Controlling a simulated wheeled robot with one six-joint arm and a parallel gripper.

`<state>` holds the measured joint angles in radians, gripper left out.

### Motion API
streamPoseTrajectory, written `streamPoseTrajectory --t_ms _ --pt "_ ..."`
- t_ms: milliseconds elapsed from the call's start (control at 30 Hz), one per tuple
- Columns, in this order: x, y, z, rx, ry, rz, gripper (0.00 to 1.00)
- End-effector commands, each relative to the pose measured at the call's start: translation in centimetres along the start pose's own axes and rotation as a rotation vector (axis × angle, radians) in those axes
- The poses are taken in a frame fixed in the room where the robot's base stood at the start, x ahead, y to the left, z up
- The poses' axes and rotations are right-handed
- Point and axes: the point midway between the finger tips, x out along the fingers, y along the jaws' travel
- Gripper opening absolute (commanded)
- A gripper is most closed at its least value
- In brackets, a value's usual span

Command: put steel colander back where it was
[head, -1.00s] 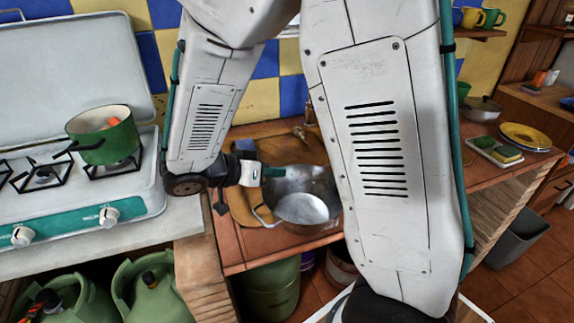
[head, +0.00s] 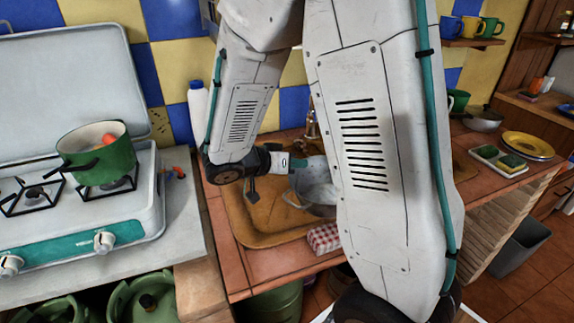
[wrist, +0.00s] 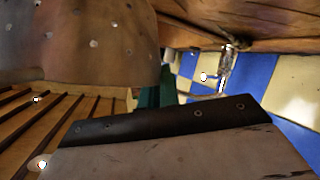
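The steel colander (head: 316,186) is over the terracotta basin in the head view, with its right part hidden behind my arm. Its perforated wall (wrist: 90,40) fills the upper left of the wrist view. My gripper (head: 298,164) is at the colander's upper left rim, with a teal fingertip showing. In the wrist view the teal finger (wrist: 150,98) sits against the edge of the colander. The gripper appears shut on this rim, though the contact is partly hidden.
A stove (head: 85,215) with a green pot (head: 98,160) stands left. A checkered cloth (head: 324,238) lies by the basin's (head: 262,238) front edge. Right of my arm are a sponge tray (head: 497,161), yellow plates (head: 528,146) and a lidded pan (head: 482,121). A tap (head: 312,122) stands behind.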

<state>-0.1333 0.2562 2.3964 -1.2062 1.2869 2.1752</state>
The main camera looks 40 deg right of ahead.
Motion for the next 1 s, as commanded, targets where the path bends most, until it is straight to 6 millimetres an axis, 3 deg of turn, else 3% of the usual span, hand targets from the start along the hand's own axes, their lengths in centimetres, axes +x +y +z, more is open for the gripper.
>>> streamPoseTrajectory --t_ms 200,333,500,800,1000 --pt "1.2 -5.1 -2.5 0.0 0.0 0.0 0.0" --pt "1.7 -7.0 -3.4 0.0 0.001 -0.001 0.0" --pt "2.0 -7.9 -3.8 -0.002 0.001 0.0 0.0" --pt "3.3 -9.3 -1.0 -0.003 0.001 -0.001 0.0" --pt "3.3 -9.3 -1.0 0.0 0.001 -0.001 0.0"
